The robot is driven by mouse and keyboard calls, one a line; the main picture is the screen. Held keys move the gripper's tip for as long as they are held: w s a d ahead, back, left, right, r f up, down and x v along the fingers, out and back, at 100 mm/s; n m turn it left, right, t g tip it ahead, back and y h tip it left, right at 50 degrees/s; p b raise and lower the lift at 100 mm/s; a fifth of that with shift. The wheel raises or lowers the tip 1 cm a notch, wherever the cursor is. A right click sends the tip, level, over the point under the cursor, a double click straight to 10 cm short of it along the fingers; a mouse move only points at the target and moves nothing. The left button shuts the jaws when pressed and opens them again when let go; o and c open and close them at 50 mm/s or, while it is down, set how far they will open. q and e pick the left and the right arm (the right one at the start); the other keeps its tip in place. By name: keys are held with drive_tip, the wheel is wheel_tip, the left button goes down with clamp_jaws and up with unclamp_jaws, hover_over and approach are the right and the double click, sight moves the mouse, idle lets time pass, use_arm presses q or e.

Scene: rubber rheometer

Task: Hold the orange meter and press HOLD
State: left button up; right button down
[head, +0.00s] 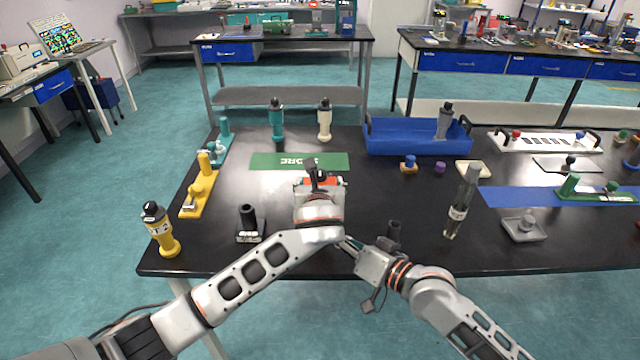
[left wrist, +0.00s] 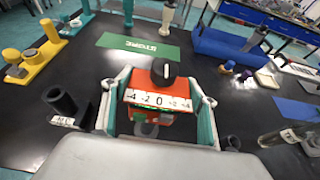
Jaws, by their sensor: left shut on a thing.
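The orange meter (left wrist: 148,116) is between the two fingers of my left gripper (left wrist: 160,108) in the left wrist view. It has a white scale strip with numbers around 0 and a black knob (left wrist: 162,72) on top. In the head view, my left gripper (head: 318,182) is over the black table with only a bit of the orange meter (head: 328,181) showing; my wrist hides much of it. My right gripper (head: 347,244) is near the table's front edge, close to my left wrist and apart from the meter. Its finger gap is unclear. No HOLD marking is readable.
A green mat (head: 275,160) lies behind the meter. A black holder (head: 249,224) and yellow bottle (head: 161,232) stand left. A dark cylinder (head: 394,232) and clear bottle (head: 459,211) stand right. A blue bin (head: 400,143) is at the back.

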idle(0.4)
use_arm(q)
drive_tip(key=o, duration=1.3)
drive_tip(key=shift+s, duration=0.1)
